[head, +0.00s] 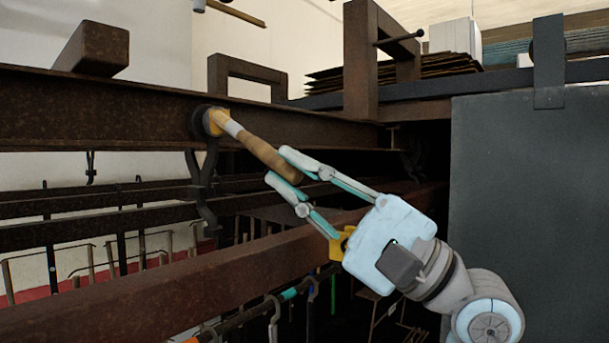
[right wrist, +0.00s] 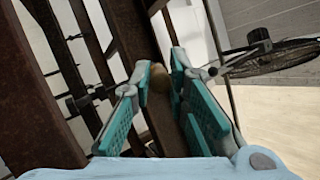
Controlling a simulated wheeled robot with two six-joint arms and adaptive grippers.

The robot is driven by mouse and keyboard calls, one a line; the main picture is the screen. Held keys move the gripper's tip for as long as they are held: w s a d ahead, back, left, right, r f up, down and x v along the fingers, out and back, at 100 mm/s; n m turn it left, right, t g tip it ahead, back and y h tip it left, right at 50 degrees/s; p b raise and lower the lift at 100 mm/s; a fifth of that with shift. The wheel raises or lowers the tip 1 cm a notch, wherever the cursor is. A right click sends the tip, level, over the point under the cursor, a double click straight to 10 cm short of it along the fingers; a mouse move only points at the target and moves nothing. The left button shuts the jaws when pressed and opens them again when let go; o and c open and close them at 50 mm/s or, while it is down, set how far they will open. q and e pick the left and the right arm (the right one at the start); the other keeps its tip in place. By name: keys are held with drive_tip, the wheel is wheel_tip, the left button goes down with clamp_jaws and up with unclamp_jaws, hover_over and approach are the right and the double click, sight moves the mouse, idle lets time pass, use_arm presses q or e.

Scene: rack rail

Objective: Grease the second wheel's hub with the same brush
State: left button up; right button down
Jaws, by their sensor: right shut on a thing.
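The brush (head: 262,150) has a wooden handle, a pale band and a yellowish tip. My right gripper (head: 277,166) is shut on the lower end of its handle. The brush tilts up to the left, and its tip lies at the face of a dark wheel (head: 197,122) on the rusty rail (head: 100,110); it appears to touch the hub, which the tip largely hides. A dark hook-shaped hanger (head: 208,190) drops below this wheel. In the right wrist view the handle (right wrist: 159,82) shows between the teal finger pads. My left gripper is not in view.
A rusty lower beam (head: 130,290) runs below my right gripper. A grey panel (head: 530,200) stands close on the right. A rusty upright frame (head: 360,60) rises above the rail. Hooks and tools hang below. Another dark fitting (head: 412,160) farther right is too dim to identify.

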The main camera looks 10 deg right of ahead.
drive_tip(key=shift+a+f, duration=0.1)
drive_tip(key=shift+f, duration=0.35)
drive_tip(key=shift+w+d+r+b, duration=0.1)
drive_tip(key=shift+w+d+b, duration=0.45)
drive_tip(key=shift+w+d, duration=0.25)
drive_tip(key=shift+s, duration=0.15)
drive_tip(key=s+d+b, duration=0.2)
drive_tip(key=s+d, duration=0.3)
drive_tip(key=s, duration=0.1)
drive_tip(key=shift+b, duration=0.4)
idle(0.4)
